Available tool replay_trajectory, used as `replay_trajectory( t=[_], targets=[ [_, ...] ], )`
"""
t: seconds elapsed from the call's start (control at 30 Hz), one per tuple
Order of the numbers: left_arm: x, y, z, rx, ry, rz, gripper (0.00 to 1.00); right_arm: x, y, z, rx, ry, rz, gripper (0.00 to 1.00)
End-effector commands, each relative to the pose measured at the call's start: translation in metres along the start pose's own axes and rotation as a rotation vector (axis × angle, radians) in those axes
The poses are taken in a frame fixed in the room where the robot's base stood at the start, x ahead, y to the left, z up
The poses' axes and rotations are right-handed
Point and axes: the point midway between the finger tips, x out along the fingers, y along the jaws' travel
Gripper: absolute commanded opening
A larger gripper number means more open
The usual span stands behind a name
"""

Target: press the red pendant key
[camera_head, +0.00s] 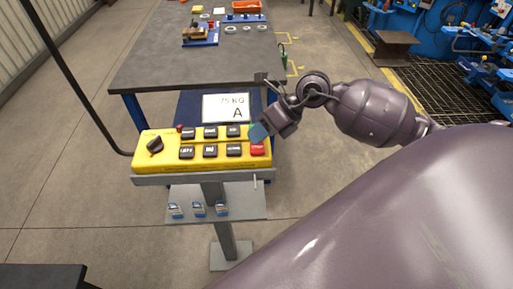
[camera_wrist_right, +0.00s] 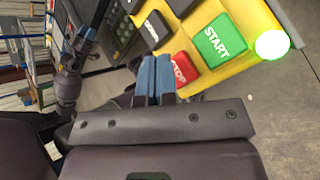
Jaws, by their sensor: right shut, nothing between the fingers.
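The yellow pendant box (camera_head: 165,164) stands on a post, with rows of black keys and a black knob. Its red key (camera_head: 258,150) is at the right end of the front row; in the wrist view the red STOP key (camera_wrist_right: 182,70) is partly hidden by my fingers. My right gripper (camera_head: 259,133) is shut and empty, its blue fingertips just behind the red key in the head view. In the wrist view the fingers (camera_wrist_right: 155,72) lie beside the red key; I cannot tell whether they touch it. A green START key (camera_wrist_right: 216,42) is beside it.
A sign reading 75 KG A (camera_head: 226,107) stands behind the box. A grey shelf (camera_head: 245,205) with several padlocks is below. A dark workbench (camera_head: 160,65) with trays is behind. A bright white lamp (camera_wrist_right: 272,45) glows near the green key. Floor is open at left.

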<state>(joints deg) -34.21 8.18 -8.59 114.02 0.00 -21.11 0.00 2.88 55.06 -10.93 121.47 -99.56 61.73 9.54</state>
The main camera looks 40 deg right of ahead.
Motion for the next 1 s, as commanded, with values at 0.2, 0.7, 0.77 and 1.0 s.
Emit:
replay_trajectory(
  t=[0.2,0.7,0.77,1.0],
  targets=[
    [-0.003,-0.0005,0.0041,-0.001,-0.009,-0.002,0.43,-0.0005,0.0003,0.0004,-0.001,-0.001,0.0,0.0],
    [-0.002,-0.0003,0.0026,-0.001,-0.006,-0.001,0.43,-0.0005,0.0003,0.0004,-0.001,-0.001,0.0,0.0],
    [-0.0016,-0.0003,0.0018,0.0,-0.004,-0.001,0.43,-0.0004,0.0003,0.0004,-0.001,0.0,0.0,0.0],
    [-0.0001,-0.0001,-0.0007,0.0,0.0,0.0,0.43,-0.0004,0.0003,0.0004,-0.001,-0.001,0.0,0.0]
  ],
)
